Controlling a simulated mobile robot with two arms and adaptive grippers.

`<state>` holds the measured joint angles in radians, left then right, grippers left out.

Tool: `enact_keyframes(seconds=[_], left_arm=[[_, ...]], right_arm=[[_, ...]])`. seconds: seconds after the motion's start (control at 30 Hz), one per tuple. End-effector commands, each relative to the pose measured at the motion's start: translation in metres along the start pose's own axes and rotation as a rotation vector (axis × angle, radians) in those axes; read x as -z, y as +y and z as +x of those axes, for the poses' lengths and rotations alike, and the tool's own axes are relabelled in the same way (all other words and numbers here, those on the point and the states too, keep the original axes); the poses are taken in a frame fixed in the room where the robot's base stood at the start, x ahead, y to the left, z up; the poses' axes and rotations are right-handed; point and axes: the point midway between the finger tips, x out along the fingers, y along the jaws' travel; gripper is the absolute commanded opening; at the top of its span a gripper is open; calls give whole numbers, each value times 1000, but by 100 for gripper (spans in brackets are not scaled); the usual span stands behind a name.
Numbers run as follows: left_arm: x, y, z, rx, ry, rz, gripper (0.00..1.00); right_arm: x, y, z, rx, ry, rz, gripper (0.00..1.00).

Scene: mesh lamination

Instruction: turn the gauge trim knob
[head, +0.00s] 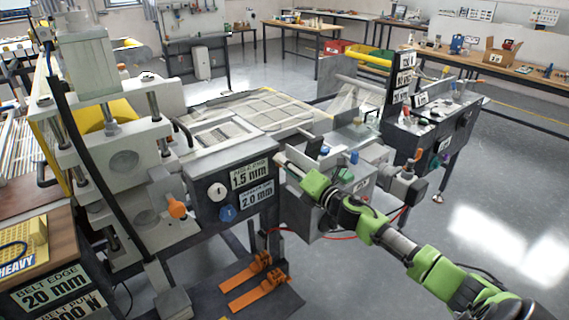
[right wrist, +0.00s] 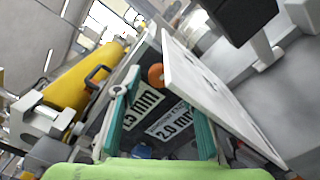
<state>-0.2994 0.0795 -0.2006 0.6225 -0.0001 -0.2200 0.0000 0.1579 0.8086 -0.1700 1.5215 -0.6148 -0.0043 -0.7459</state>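The gauge panel (head: 236,192) is a dark box with a round white dial (head: 218,192) and signs reading 1.5 mm and 2.0 mm. A blue knob (head: 228,213) sits just below the dial; it looks like the gauge trim knob. In the right wrist view a blue knob (right wrist: 142,151) shows low, partly hidden behind my green gripper body. My right gripper (head: 284,162) is at the panel's right end, apart from the knob. In the right wrist view its two teal fingers (right wrist: 158,98) are spread with nothing held between them. My left gripper is not in view.
An orange knob (head: 177,208) stands left of the panel, on the press; it also shows in the right wrist view (right wrist: 156,75). Orange clamps (head: 252,280) lie on a low shelf. A grey box (head: 345,185) stands under my right forearm. Open floor lies at right.

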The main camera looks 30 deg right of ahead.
Motion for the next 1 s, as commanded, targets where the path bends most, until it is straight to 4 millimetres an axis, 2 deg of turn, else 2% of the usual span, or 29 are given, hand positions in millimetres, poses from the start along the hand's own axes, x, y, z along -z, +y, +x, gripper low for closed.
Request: enact_keyframes(seconds=[0.17, 0.47, 0.6, 1.0], left_arm=[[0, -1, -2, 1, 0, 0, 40], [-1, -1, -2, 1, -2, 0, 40], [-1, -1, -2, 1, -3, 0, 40], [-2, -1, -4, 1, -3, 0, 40]], right_arm=[[0, 1, 10, -1, 1, 0, 38], [1, 0, 10, 0, 2, -1, 38], [1, 0, 10, 0, 2, -1, 2], [0, 0, 10, 0, 1, 38, 0]])
